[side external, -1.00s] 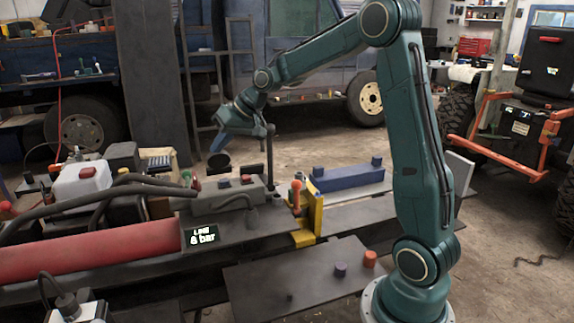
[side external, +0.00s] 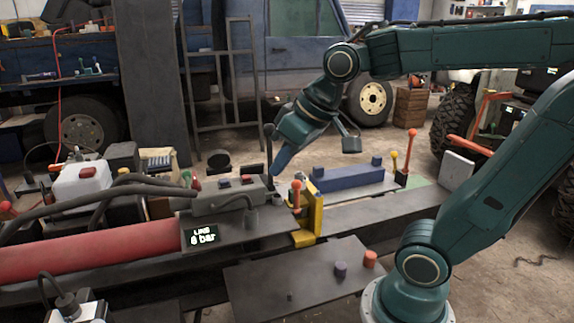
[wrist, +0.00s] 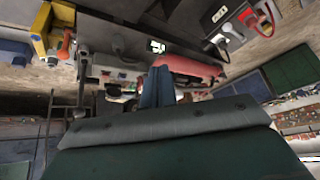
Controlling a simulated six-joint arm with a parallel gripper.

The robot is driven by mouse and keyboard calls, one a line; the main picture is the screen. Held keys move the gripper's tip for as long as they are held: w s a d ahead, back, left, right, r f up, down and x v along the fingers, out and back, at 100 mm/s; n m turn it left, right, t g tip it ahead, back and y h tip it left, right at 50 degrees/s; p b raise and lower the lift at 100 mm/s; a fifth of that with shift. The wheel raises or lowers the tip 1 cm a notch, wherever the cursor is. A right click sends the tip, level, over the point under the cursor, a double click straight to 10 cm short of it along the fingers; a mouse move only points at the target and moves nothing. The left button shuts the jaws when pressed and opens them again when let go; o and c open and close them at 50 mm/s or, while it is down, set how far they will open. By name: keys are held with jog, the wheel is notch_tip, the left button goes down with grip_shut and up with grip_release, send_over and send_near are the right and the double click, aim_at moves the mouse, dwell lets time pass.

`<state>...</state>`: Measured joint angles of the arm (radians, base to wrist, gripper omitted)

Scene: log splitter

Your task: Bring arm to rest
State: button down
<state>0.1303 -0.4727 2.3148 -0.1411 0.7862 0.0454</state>
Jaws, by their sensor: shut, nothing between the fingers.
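My gripper (side external: 281,160) hangs in the air above the log splitter, pointing down and slightly left, with its blue fingers together and nothing in them. In the wrist view its blue fingers (wrist: 157,86) lie side by side. The splitter's red cylinder (side external: 90,250) lies at the left. Its yellow bracket (side external: 314,212) stands in the middle, in front of a blue block (side external: 348,178). The gripper appears left of the bracket and above the grey valve block (side external: 234,190), apart from both. My arm's elbow reaches out of the picture at the right.
An orange-knobbed lever (side external: 297,196) stands beside the bracket. A dark plate (side external: 300,282) carries purple and orange knobs. Black hoses cross the left side.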

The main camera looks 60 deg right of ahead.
jog(key=s+f, duration=0.2)
jog(key=s, duration=0.6)
jog(key=shift+s+a+f+n, duration=0.3)
jog(key=shift+s, duration=0.1)
